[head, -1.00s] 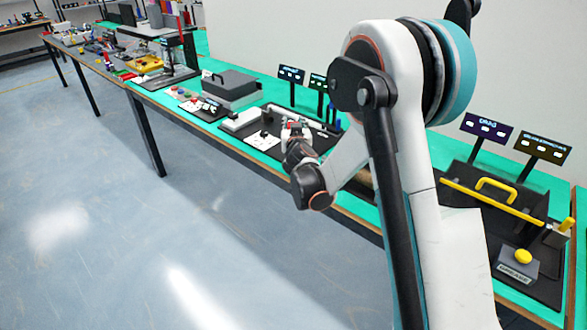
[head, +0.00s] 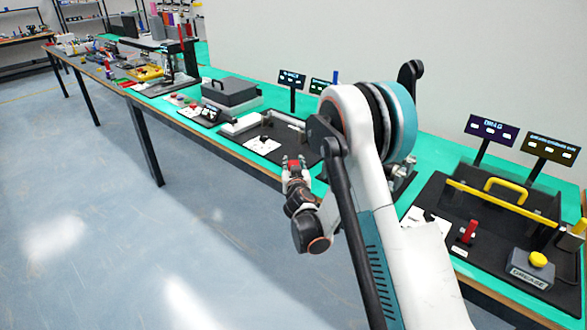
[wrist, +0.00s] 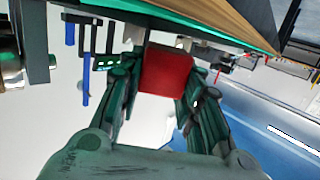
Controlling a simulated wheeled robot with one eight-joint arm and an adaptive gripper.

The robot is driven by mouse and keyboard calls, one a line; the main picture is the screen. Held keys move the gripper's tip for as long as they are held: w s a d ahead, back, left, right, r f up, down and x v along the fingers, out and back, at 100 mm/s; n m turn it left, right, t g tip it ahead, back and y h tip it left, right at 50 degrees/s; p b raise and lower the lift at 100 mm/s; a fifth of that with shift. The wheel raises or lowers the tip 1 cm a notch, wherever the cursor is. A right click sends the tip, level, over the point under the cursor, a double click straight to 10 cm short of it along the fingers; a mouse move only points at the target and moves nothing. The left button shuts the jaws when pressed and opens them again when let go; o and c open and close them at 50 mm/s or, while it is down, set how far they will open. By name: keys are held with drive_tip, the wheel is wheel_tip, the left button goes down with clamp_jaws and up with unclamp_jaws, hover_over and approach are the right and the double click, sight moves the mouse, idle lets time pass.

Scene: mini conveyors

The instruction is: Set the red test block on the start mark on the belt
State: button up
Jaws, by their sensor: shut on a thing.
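My gripper (head: 293,160) is shut on the red test block (head: 294,168), in front of the bench edge in the head view. In the wrist view the red block (wrist: 166,71) sits between the two fingers of my gripper (wrist: 160,85), with nothing under it that I can make out. Behind the gripper, on the bench, lies a black board (head: 262,152) with a pale bar and white cards. I cannot tell the belt or its start mark for sure in either view.
A dark grey box (head: 230,88) stands left of the board, and small display signs (head: 291,79) stand behind it. At right, another black station has a yellow handle (head: 506,186), a red lever (head: 468,232) and a grey box with a yellow button (head: 533,268). Open floor lies left of the bench.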

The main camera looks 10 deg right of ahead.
drive_tip(key=shift+r, duration=0.1)
drive_tip(key=shift+f, duration=0.65)
drive_tip(key=o, duration=1)
drive_tip(key=shift+o, duration=0.2)
drive_tip(key=shift+r, duration=0.15)
